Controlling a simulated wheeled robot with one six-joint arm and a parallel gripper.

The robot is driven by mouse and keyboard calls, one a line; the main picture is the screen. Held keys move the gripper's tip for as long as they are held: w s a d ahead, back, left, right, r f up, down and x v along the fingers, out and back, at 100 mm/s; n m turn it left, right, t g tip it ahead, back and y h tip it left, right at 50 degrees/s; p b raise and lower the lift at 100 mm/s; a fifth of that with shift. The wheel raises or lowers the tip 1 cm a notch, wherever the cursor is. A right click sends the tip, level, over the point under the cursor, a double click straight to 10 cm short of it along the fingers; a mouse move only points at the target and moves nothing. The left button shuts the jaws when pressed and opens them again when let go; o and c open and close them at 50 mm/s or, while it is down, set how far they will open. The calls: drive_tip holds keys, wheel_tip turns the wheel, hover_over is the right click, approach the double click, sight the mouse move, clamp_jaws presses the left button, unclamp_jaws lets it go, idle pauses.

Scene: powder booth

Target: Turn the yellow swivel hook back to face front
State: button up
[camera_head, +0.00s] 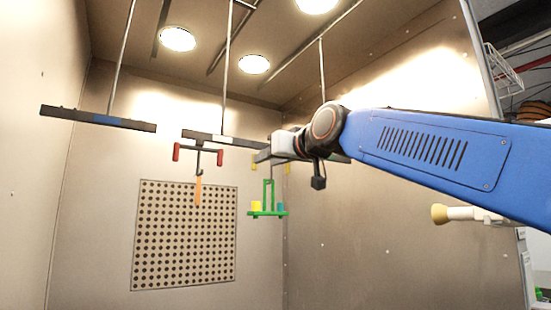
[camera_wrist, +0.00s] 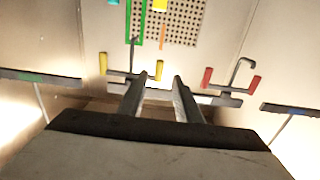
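The yellow swivel hook (camera_wrist: 103,63) has two yellow-ended arms on a dark crossbar in the wrist view. In the head view a yellow end (camera_head: 287,168) shows beside my arm, which hides much of the hook. A green rack (camera_head: 268,213) hangs below it, carrying a yellow and a teal piece; its frame also shows in the wrist view (camera_wrist: 136,43). My gripper (camera_wrist: 160,77) is open. One yellow end appears between or just beyond its fingertips; contact cannot be told. The fingers are mostly hidden in the head view.
A red-ended swivel hook (camera_head: 200,153) with an orange piece (camera_head: 198,190) hangs close beside, to the left in the head view. Another dark overhead bar (camera_head: 97,119) hangs further left. A perforated panel (camera_head: 184,240) is on the back wall. The space below the hooks is clear.

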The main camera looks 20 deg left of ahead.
sight(255, 165)
drive_tip(key=x, duration=0.8)
drive_tip(key=shift+w+a, duration=0.25)
drive_tip(key=shift+w, duration=0.1)
drive_tip(key=c, duration=0.6)
